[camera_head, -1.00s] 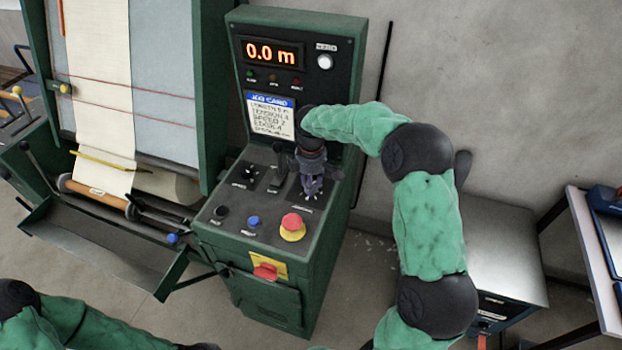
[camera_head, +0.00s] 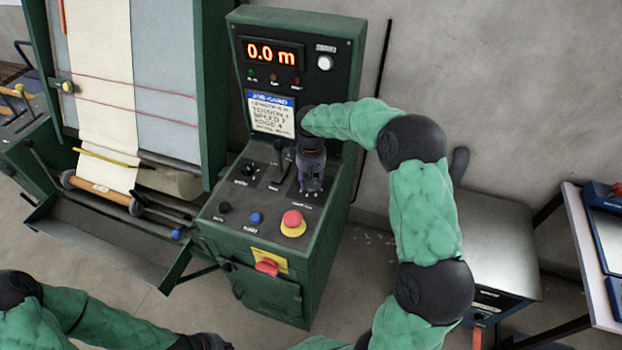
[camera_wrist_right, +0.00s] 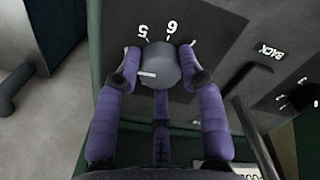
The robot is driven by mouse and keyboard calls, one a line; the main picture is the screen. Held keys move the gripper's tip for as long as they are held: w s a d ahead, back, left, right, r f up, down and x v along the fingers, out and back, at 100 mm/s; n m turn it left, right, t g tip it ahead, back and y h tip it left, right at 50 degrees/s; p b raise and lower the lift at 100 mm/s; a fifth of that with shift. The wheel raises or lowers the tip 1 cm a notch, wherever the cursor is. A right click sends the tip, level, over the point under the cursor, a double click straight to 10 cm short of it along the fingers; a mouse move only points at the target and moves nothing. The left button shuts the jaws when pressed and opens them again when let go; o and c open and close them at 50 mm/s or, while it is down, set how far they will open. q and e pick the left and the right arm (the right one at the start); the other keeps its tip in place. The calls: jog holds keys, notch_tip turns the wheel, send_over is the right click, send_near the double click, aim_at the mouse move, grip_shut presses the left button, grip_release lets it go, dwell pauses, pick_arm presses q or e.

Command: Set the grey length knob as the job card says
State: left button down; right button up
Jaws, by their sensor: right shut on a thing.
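The grey length knob (camera_wrist_right: 162,66) is between the fingertips of my right gripper (camera_wrist_right: 160,57) in the right wrist view. The gripper is shut on it. A white pointer line on the knob faces left in that view, and the digits 5 and 6 show beside its upper edge. In the head view my right gripper (camera_head: 311,186) points down at the right side of the console deck and hides the knob. The job card (camera_head: 271,114), white with a blue header, is on the upright panel; its small lines are hard to read. My left gripper's fingers are out of view.
The display (camera_head: 271,54) reads 0.0 m. A black lever (camera_head: 279,150) stands close left of my right gripper. A red mushroom button (camera_head: 292,221) on a yellow base, a blue button (camera_head: 256,218) and a black button (camera_head: 224,207) are nearer the front.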

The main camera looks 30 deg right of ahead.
jog(key=m, duration=0.4)
jog(key=shift+m, duration=0.3)
jog(key=m, duration=0.5)
dwell(0.5)
jog(key=o, duration=1.1)
jog(key=shift+o, duration=0.2)
notch_tip(320, 180, up, 12)
